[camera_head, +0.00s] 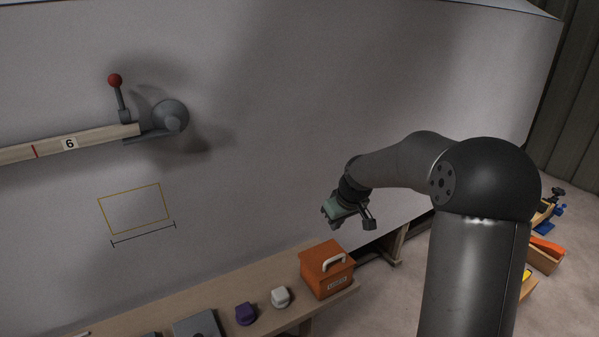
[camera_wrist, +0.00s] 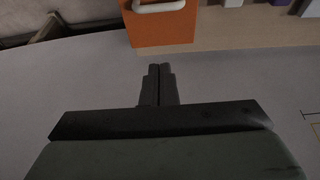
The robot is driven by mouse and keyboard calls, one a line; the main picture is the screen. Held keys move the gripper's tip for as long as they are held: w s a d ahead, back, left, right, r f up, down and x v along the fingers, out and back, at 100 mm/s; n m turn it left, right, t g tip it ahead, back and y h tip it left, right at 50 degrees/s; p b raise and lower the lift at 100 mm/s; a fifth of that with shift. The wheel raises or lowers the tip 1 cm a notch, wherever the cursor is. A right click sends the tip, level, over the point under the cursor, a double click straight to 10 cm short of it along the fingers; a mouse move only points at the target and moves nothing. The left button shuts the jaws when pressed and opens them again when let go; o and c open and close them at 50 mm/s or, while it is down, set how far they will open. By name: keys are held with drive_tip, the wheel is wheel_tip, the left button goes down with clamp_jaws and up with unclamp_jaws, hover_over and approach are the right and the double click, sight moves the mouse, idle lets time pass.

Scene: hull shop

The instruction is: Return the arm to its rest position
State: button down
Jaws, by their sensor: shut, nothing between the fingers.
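My gripper (camera_head: 370,222) hangs in front of the grey hull wall (camera_head: 300,120), above the right end of the bench, at the end of my bent arm. In the wrist view my gripper (camera_wrist: 160,71) shows its two dark fingers together, with nothing between them. The orange box (camera_head: 327,270) with a white handle stands on the bench below and a little left of the gripper, apart from it. The orange box also shows in the wrist view (camera_wrist: 163,30), beyond the fingertips.
A wooden bench (camera_head: 232,288) runs along the hull, bearing a white knob (camera_head: 280,297), a purple knob (camera_head: 245,313) and a grey block (camera_head: 197,326). A red-tipped lever (camera_head: 115,81) and a wooden batten (camera_head: 90,143) are on the hull at left. Crates (camera_head: 545,254) stand at far right.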

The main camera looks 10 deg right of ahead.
drive_tip(key=s+a+r+m+g+p, duration=0.1)
drive_tip(key=s+a+r+p, duration=0.1)
drive_tip(key=s, duration=0.9)
drive_tip(key=s+a+r+m+g+p, duration=0.1)
drive_tip(key=s+r, duration=0.3)
drive_tip(key=s, duration=0.8)
drive_tip(key=s+a+r+m+g+h+p, duration=0.1)
drive_tip(key=s+a+r+p, duration=0.2)
drive_tip(key=s, duration=0.8)
drive_tip(key=shift+s+a+r+m+p, duration=0.15)
drive_tip(key=shift+a+r+m+p, duration=0.1)
drive_tip(key=shift+m+p, duration=0.2)
